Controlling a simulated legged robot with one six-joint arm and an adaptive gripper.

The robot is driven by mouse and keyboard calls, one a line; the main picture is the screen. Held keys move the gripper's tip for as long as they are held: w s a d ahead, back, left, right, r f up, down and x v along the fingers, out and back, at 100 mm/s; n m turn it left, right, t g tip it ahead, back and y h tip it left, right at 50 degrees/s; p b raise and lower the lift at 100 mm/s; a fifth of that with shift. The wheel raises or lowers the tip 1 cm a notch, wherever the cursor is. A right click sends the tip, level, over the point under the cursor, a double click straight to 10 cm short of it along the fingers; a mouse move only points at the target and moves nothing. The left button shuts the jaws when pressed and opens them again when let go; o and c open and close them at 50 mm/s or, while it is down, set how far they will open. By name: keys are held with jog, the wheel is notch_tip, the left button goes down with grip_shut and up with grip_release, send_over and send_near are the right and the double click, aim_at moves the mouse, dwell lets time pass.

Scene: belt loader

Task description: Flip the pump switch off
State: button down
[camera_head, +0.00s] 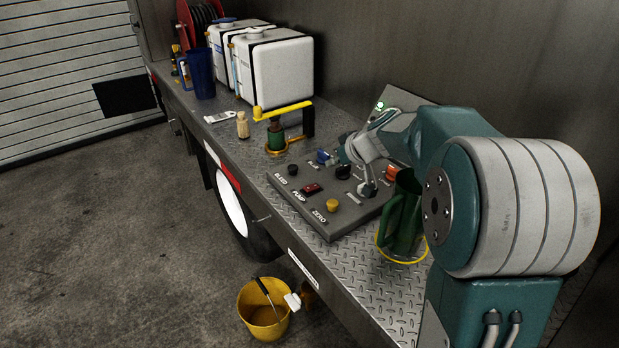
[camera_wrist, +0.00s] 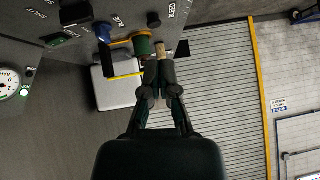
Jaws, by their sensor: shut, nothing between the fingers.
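The pump switch (camera_head: 312,188) is a small red rocker above the PUMP label on the grey control panel (camera_head: 345,218). Its on or off position is too small to tell. I cannot tell whether the fingertips touch the panel. In the wrist view my gripper (camera_wrist: 160,65) also shows with its fingers together. I do not see the red switch in that view.
A black BLEED knob (camera_head: 292,170), yellow ZERO button (camera_head: 333,206) and blue control (camera_head: 323,156) surround the switch. A green jug (camera_head: 403,225) stands right of the panel. A green fitting with a yellow handle (camera_head: 277,137) stands behind. A yellow bucket (camera_head: 264,312) is below.

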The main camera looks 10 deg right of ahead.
jog(key=a, duration=0.1)
send_over(305, 189)
jog(key=s+d, duration=0.1)
notch_tip(305, 189, down, 7)
jog(key=shift+d+f, duration=0.1)
notch_tip(305, 189, down, 2)
jog(key=shift+s+f, duration=0.15)
jog(key=shift+f, duration=0.7)
jog(key=shift+a+f+h, duration=0.25)
jog(key=shift+f+h, duration=0.05)
jog(key=shift+f, duration=0.05)
jog(key=shift+d, duration=0.1)
